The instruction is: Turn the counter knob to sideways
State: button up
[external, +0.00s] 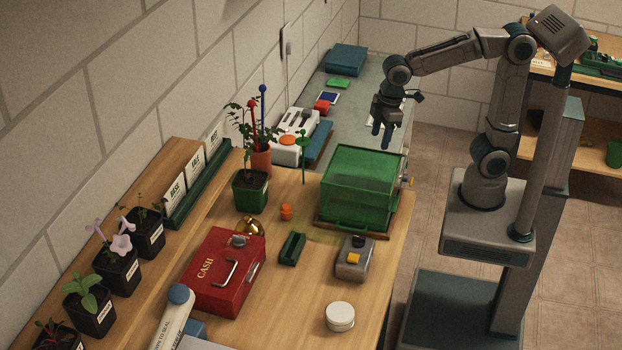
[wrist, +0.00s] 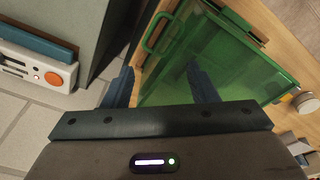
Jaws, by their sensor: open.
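A round orange knob (external: 288,141) is on the near end of a white unit (external: 286,156) by the wall. A small yellowish fitting (external: 409,182) sits at the right edge beside the green box; I cannot tell which part is the counter knob. My gripper (external: 381,138) is above the grey counter, right of the white unit and behind the green box. Its fingers (wrist: 160,85) are apart with nothing between them.
A green see-through box (external: 360,185) stands at the table's right edge; it fills much of the wrist view (wrist: 225,65). A potted plant (external: 249,190) and a red cash box (external: 225,275) stand nearer. A blue slab (external: 319,145) lies beside the white unit.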

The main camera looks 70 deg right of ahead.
aim_at(359, 237)
jog(key=w+a+r+n, duration=0.1)
jog(key=a+n, duration=0.1)
jog(key=a, duration=0.2)
jog(key=a+r+n+p, duration=0.1)
jog(key=a, duration=0.4)
jog(key=w+a+r+n+g, duration=0.1)
jog(key=a+n, duration=0.1)
jog(key=a, duration=0.3)
jog(key=shift+w+a+n+p, duration=0.2)
jog(key=shift+w+n+p, duration=0.1)
jog(key=shift+p, duration=0.1)
jog(key=s+a+n+p, duration=0.1)
jog(key=s+a+n, duration=0.15)
jog(key=a, duration=0.55)
jog(key=s+a+n+p, duration=0.1)
jog(key=a+n, duration=0.2)
jog(key=a, duration=0.5)
jog(key=shift+g+h, duration=0.3)
jog(key=f, duration=0.7)
jog(key=f+p, duration=0.1)
jog(key=f, duration=0.5)
jog(key=shift+s+d+f, duration=0.1)
jog(key=shift+s+f, duration=0.1)
jog(key=shift+f, duration=0.15)
jog(key=c, duration=1)
